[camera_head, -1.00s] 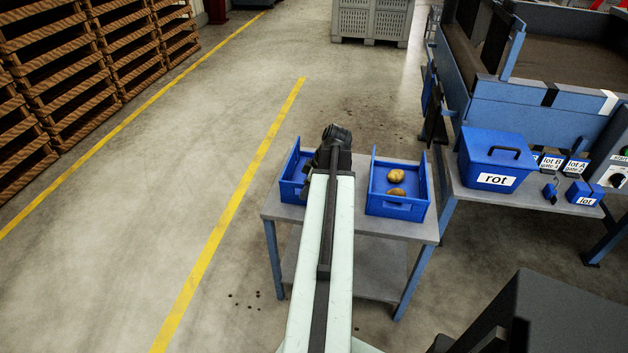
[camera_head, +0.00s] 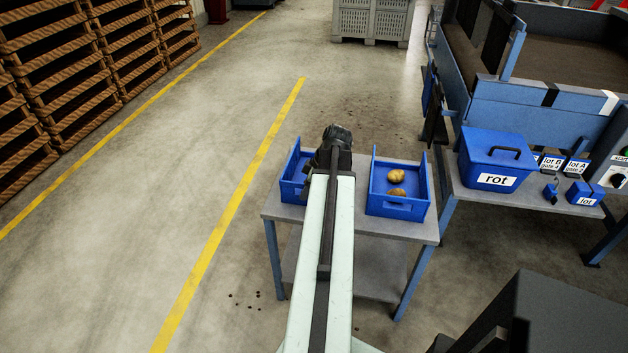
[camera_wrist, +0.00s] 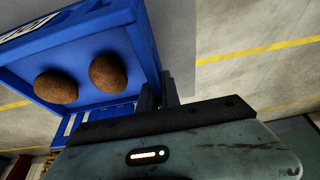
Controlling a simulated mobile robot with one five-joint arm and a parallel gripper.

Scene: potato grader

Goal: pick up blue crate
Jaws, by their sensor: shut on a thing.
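A blue crate (camera_head: 292,170) stands on the left of the small grey table, partly hidden by my arm. A second blue crate (camera_head: 397,208) stands on the right of the table with two potatoes (camera_head: 396,184) in it. My gripper (camera_wrist: 158,95) is over the left crate's right side in the head view, its fingers hidden there. In the wrist view the fingers are shut at the wall of a blue crate (camera_wrist: 100,30) that holds two brown potatoes (camera_wrist: 80,80). Which of the two crates this is, I cannot tell from that view.
The grey table (camera_head: 410,231) has a lower shelf. A blue lidded bin marked "rot" (camera_head: 497,160) and small lot boxes stand on a bench at the right. Pallet stacks (camera_head: 70,60) stand at the far left.

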